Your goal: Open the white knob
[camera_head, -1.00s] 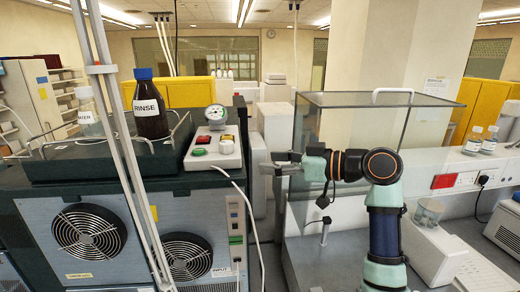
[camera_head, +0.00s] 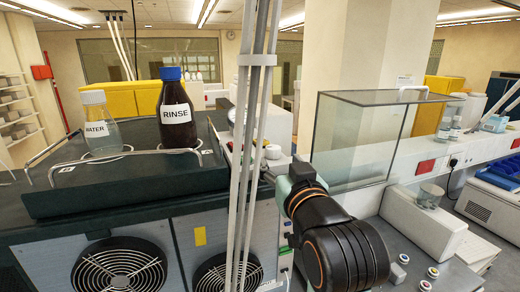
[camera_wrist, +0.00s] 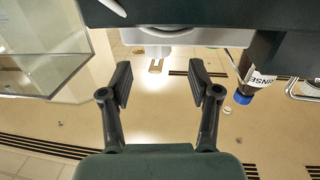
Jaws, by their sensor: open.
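A round white knob (camera_head: 273,151) shows on the control box at the right end of the dark bench unit in the head view. Metal poles cover much of the box. My gripper (camera_head: 266,176) is just below and to the right of the knob, with its fingers partly hidden by the poles and my wrist. In the wrist view my gripper (camera_wrist: 160,85) is open, with nothing between its two black fingers.
A brown RINSE bottle (camera_head: 176,112) and a clear WATER bottle (camera_head: 100,125) stand in a wire rack on the dark unit, left of the poles. A glass enclosure (camera_head: 360,140) stands close on the right. A beaker (camera_head: 429,194) and small capped jars (camera_head: 432,273) are farther right.

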